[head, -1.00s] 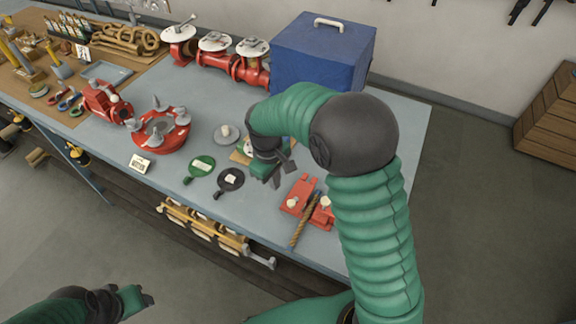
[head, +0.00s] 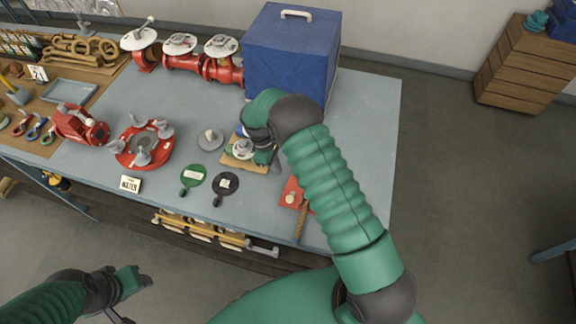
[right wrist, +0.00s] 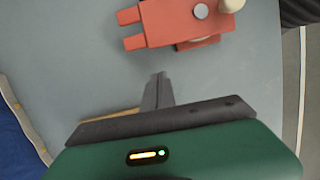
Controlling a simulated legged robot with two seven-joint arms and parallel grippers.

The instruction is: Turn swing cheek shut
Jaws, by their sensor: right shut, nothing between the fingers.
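A red block with a rope (head: 291,194) lies near the table's front edge, partly hidden behind my right arm. In the right wrist view its forked red plate (right wrist: 170,25) shows at the top, with a round grey pin head and a pale knob at its right. Which part is the swing cheek, and how far it is turned, I cannot tell. My right gripper (right wrist: 158,90) is shut and empty, with a gap of table between its tips and the red plate. My left gripper (head: 144,277) is low at the left, in front of the table, apart from everything; its jaws are unclear.
A wooden board with a grey fitting (head: 243,150) is beside my right gripper. A blue box (head: 290,55) stands behind it. Green (head: 193,178) and black (head: 227,184) tagged discs and a red flange (head: 130,157) lie to the left. The table's right part is clear.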

